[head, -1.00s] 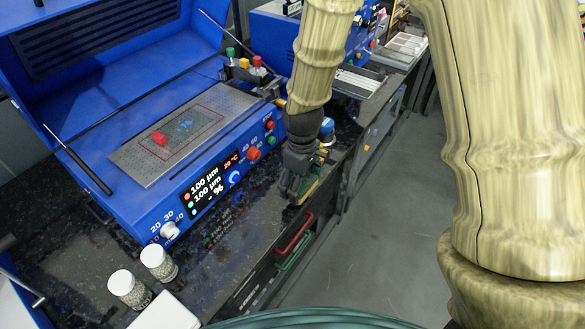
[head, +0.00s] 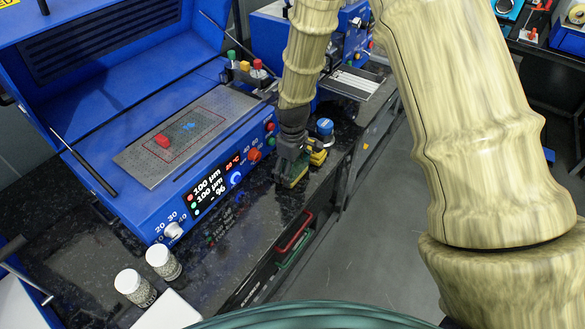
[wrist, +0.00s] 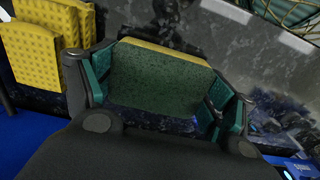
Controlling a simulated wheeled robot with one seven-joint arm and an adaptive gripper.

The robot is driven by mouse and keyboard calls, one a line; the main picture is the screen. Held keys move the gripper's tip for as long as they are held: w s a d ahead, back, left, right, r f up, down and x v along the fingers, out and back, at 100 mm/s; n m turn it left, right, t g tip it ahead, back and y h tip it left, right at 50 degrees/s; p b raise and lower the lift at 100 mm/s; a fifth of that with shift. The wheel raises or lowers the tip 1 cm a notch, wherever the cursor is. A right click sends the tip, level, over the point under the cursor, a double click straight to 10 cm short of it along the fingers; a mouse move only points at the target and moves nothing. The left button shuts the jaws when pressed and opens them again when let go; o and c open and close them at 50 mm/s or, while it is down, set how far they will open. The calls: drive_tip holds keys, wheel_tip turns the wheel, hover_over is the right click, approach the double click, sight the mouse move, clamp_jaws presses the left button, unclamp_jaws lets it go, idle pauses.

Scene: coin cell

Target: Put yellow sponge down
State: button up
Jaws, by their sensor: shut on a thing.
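My gripper (wrist: 160,100) is shut on a yellow sponge (wrist: 158,82) with a dark green scouring side. In the wrist view its green face and yellow upper edge show between the two fingers. In the head view my gripper (head: 291,163) is low over the dark speckled counter (head: 262,225), near its front edge, with the sponge (head: 290,181) under it. I cannot tell whether the sponge touches the counter.
Other yellow sponges (wrist: 32,52) stand beside my gripper, with a blue-capped container (head: 325,127) behind. A blue machine (head: 165,205) with a metal plate is left. Two white-lidded jars (head: 128,282) stand front left. The counter between jars and gripper is mostly clear.

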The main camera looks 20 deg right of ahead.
drive_tip(key=shift+f, duration=0.2)
drive_tip(key=shift+f, duration=0.1)
drive_tip(key=o, duration=0.9)
drive_tip(key=shift+o, duration=0.2)
wheel_tip(320, 180, up, 12)
drive_tip(key=b, duration=0.2)
idle(0.5)
